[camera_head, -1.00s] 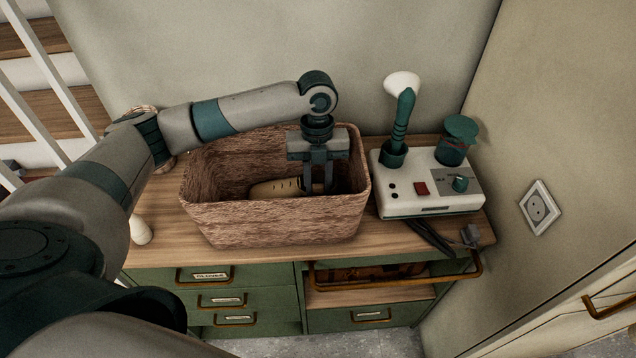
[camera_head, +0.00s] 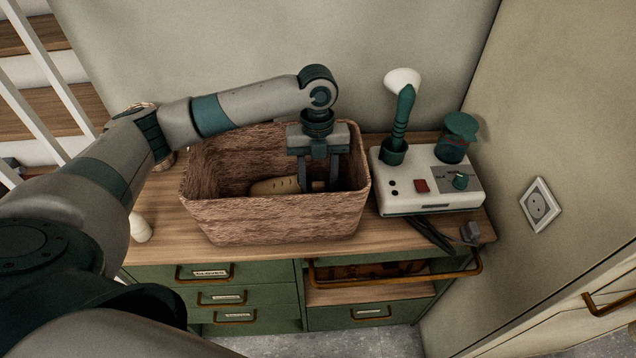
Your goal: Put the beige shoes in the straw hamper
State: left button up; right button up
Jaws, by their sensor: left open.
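The straw hamper (camera_head: 275,222) is a brown woven box on the wooden bench top. A beige shoe (camera_head: 272,186) lies inside it, low down, partly hidden by the front wall and by my gripper. My left gripper (camera_head: 319,188) points down into the right part of the hamper. Its fingers are spread apart at the right end of the shoe, with a small brownish piece showing between them; I cannot tell whether that is part of the shoe or a second one. My right gripper is not in view.
A white device (camera_head: 427,183) with a green-handled tool (camera_head: 404,118) and a green-lidded jar (camera_head: 455,140) stands right of the hamper. A small white object (camera_head: 140,228) stands at the left. The bench (camera_head: 180,243) has green drawers below. Walls close off the back and right.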

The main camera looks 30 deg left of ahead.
pick_arm(q)
notch_tip(320, 180, up, 11)
jog(key=w+b, duration=0.1)
jog(key=b, duration=0.2)
jog(key=shift+w+a+r, duration=0.15)
jog(key=shift+w+a, duration=0.05)
jog(key=shift+a, duration=0.25)
